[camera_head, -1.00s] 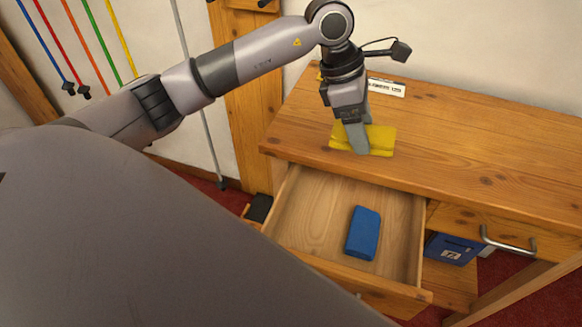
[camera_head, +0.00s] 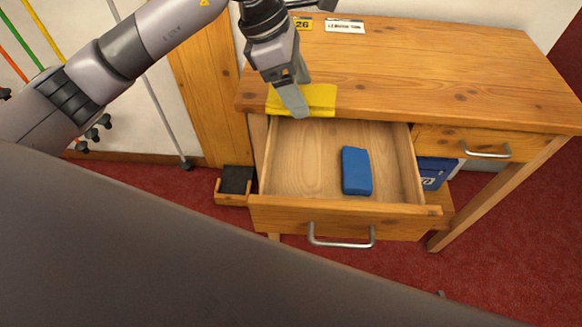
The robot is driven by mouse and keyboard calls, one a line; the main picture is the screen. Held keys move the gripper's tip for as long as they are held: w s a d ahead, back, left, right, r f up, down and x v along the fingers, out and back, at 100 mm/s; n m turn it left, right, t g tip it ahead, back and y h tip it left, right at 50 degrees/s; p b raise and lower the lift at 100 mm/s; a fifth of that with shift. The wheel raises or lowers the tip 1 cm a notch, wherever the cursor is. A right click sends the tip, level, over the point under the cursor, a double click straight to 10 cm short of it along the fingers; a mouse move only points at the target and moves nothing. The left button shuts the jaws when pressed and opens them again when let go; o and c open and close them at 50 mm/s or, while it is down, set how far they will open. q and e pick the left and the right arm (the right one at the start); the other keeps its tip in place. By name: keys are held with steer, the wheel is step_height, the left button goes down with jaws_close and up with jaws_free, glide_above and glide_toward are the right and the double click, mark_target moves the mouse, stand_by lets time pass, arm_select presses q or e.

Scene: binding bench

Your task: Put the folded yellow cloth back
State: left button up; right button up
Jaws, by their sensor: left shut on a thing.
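The folded yellow cloth (camera_head: 319,97) is at the left front edge of the bench top, just behind the open drawer (camera_head: 345,218). My left gripper (camera_head: 296,106) comes down from above and is shut on the cloth, its finger hiding part of it. I cannot tell whether the cloth rests on the wood or hangs slightly above it. My right gripper is not in view.
The bench top (camera_head: 430,75) is mostly clear, with small label plates (camera_head: 345,25) at the back. The drawer's left part is bare. A second drawer at the right (camera_head: 485,145) is shut. A small dark-lined tray (camera_head: 233,198) sits left below the open drawer.

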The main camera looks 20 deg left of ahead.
arm_select(q)
step_height(320, 180, down, 20)
steer(key=shift+r, duration=0.2)
steer(key=shift+f, duration=0.1)
steer(key=o, duration=0.7)
steer(key=shift+o, duration=0.2)
